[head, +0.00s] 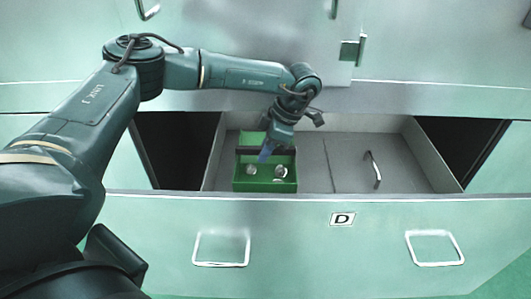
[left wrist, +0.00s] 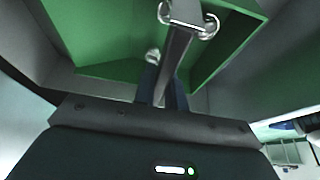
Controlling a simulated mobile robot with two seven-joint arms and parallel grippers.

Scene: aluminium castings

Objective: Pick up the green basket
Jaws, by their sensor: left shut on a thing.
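The green basket (head: 265,185) sits inside the open drawer marked D, at the left part of its floor. It also shows in the left wrist view (left wrist: 105,45). My left gripper (head: 266,153) reaches down into the basket from above. In the left wrist view my left gripper (left wrist: 163,88) is shut on a grey bar (left wrist: 178,50), which looks like the basket's handle. Small shiny metal pieces (head: 280,170) show in the basket; I cannot tell whether they belong to it. I cannot tell whether the basket is off the drawer floor. My right gripper is not in view.
The drawer (head: 300,215) has a front wall with two handles. Dark gaps flank the drawer. A cabinet front (head: 230,50) with handles rises behind and above.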

